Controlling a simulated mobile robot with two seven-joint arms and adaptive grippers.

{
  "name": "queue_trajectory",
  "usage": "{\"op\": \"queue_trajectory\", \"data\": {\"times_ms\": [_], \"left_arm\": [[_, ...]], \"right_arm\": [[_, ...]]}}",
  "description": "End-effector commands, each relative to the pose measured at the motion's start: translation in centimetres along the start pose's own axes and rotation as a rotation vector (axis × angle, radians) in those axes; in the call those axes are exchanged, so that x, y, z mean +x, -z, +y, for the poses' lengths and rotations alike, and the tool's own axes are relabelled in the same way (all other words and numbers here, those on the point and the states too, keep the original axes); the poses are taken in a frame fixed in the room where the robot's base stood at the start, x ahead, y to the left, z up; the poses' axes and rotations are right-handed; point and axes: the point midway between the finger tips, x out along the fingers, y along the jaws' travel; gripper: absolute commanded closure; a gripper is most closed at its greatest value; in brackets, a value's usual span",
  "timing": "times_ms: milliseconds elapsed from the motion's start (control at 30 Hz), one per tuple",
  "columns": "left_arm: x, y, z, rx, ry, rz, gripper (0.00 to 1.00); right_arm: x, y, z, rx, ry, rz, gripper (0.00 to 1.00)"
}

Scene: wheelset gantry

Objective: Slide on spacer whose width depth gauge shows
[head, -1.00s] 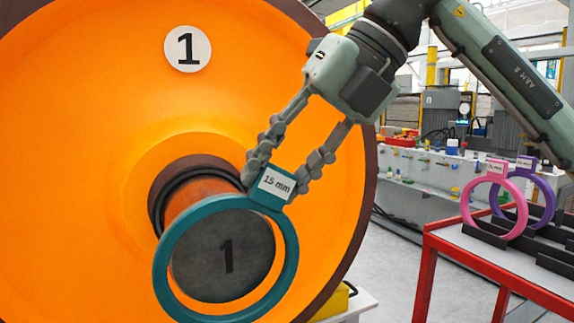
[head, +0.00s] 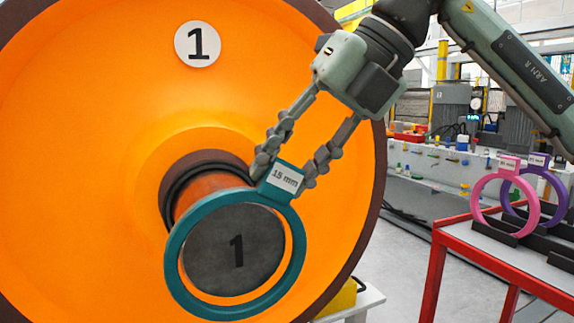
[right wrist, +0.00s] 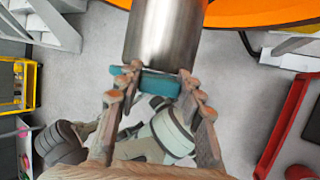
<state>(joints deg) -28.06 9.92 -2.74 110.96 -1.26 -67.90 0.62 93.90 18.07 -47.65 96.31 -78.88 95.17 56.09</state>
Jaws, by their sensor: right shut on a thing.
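My right gripper (head: 291,176) is shut on the tab of a teal ring spacer (head: 177,282) labelled 15 mm. The ring hangs upright below the fingers, and in the head view it frames the grey axle end (head: 210,255) marked 1. In the right wrist view the spacer's teal tab (right wrist: 158,84) sits between the fingertips, just past the end of the metal axle (right wrist: 165,35). I cannot tell for sure whether the ring is in front of the axle end or just over its edge. The orange wheel (head: 90,130) marked 1 stands behind. My left gripper and a depth gauge do not show.
A pink spacer (head: 476,200) and a purple spacer (head: 561,200) stand in dark holders on a red-framed table (head: 470,246) at the right. Their labels are too small to read surely. Grey floor lies between table and wheel.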

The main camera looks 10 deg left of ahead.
Motion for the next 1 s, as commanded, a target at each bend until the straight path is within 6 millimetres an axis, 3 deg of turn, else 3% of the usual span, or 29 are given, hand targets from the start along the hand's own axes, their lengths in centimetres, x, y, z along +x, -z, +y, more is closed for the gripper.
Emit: {"op": "queue_trajectory", "data": {"times_ms": [1000], "left_arm": [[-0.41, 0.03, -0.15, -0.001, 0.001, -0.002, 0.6]], "right_arm": [[0.18, -0.76, 0.09, 0.0, -0.002, -0.001, 0.95]]}}
